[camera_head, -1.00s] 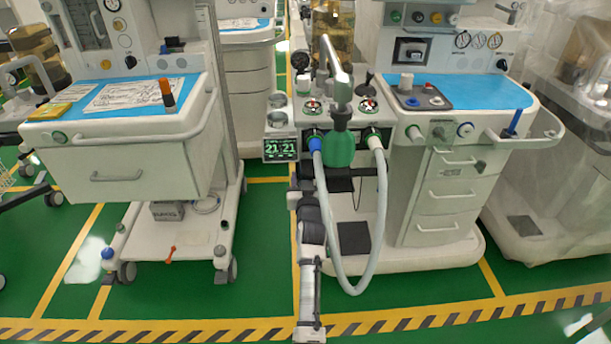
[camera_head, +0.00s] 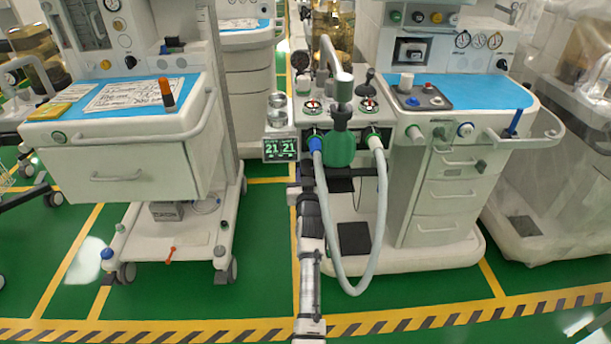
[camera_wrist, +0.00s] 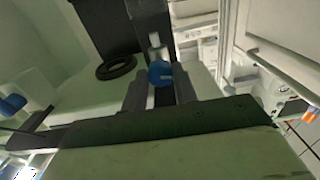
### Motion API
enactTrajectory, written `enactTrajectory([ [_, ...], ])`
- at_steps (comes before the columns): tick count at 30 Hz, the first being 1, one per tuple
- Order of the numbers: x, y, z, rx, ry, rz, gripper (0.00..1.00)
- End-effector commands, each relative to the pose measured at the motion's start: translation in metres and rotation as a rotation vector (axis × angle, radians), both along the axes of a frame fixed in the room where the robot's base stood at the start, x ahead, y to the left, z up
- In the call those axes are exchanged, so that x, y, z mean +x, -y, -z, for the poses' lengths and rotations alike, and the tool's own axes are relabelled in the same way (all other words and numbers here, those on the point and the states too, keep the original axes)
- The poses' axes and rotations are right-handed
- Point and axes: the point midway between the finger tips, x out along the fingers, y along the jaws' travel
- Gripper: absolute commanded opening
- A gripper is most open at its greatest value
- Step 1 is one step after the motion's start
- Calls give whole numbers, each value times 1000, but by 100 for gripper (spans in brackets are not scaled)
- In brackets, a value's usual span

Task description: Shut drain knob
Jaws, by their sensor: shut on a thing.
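The drain knob (camera_wrist: 159,73) shows in the wrist view as a small round blue knob on a short pale stem. My gripper (camera_wrist: 160,84) has its two dark fingers on either side of the knob and is shut on it. In the head view my arm reaches up from the bottom edge toward the underside of the middle anaesthesia machine (camera_head: 441,200). The knob and my fingertips cannot be made out there.
A grey hose (camera_head: 351,289) hangs in a loop just right of my arm, below a green bag (camera_head: 341,148). A second cart (camera_head: 130,165) stands at the left. A black ring (camera_wrist: 116,67) lies near the knob. Open green floor lies between the carts.

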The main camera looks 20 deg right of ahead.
Motion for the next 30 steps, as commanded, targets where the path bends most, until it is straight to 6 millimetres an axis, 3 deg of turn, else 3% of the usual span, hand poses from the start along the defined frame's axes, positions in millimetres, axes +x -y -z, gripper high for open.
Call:
enactTrajectory([
  [30,0,-1,0,475,136,0,6],
])
